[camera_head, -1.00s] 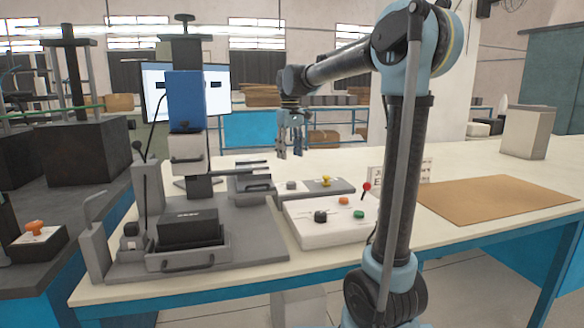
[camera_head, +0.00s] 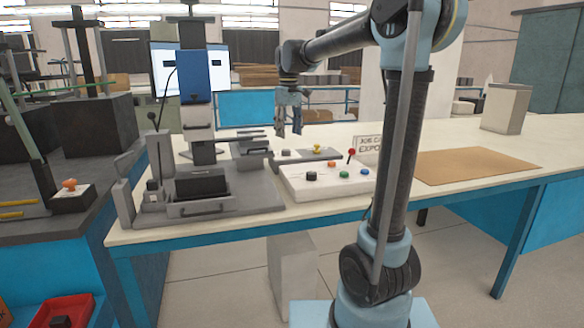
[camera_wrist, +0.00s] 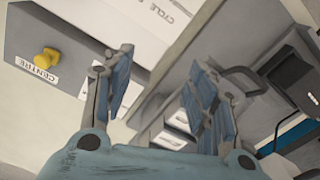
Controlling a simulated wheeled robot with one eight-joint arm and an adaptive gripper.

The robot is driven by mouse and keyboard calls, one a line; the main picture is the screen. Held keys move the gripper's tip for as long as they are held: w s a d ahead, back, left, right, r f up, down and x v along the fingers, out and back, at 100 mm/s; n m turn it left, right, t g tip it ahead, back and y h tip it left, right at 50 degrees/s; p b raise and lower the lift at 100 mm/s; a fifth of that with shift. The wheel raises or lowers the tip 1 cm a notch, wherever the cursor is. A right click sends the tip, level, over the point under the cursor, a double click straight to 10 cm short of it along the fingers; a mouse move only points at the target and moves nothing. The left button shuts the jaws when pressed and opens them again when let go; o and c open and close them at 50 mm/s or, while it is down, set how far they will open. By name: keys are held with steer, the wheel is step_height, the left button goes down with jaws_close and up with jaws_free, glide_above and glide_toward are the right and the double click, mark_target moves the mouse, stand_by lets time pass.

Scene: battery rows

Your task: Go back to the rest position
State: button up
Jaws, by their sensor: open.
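My gripper (camera_head: 289,112) hangs from my raised arm above the back part of the white workbench (camera_head: 420,148), fingers pointing down. In the wrist view my gripper (camera_wrist: 160,95) shows its two blue-grey fingers spread apart, with nothing between them. A grey box with a yellow knob (camera_wrist: 45,58) and a "CENTRE" label lies beyond the left finger. The yellow knob also shows in the head view (camera_head: 317,149).
A press station (camera_head: 200,130) with a dark block (camera_head: 201,185) stands left of my gripper. A white control box (camera_head: 325,184) with coloured buttons and a red-knobbed lever (camera_head: 351,153) sits in front. A brown mat (camera_head: 475,166) lies at right. A red bin (camera_head: 62,312) is at lower left.

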steer(key=s+d+f+m, duration=0.2)
steer(key=s+d+f, duration=0.4)
steer(key=s+f, duration=0.2)
steer(key=s+d+f+m+t, duration=0.1)
steer(key=s+d+f+m, duration=0.1)
steer(key=s+d+f, duration=0.5)
steer(key=s+d+f+m+t, duration=0.1)
steer(key=s+d+f+m, duration=0.2)
steer(key=s+d+f, duration=0.4)
steer(key=s+f, duration=0.3)
steer(key=s, duration=0.6)
steer(key=shift+d+f, duration=0.15)
steer(key=shift+w+f, duration=0.2)
steer(key=shift+w, duration=0.2)
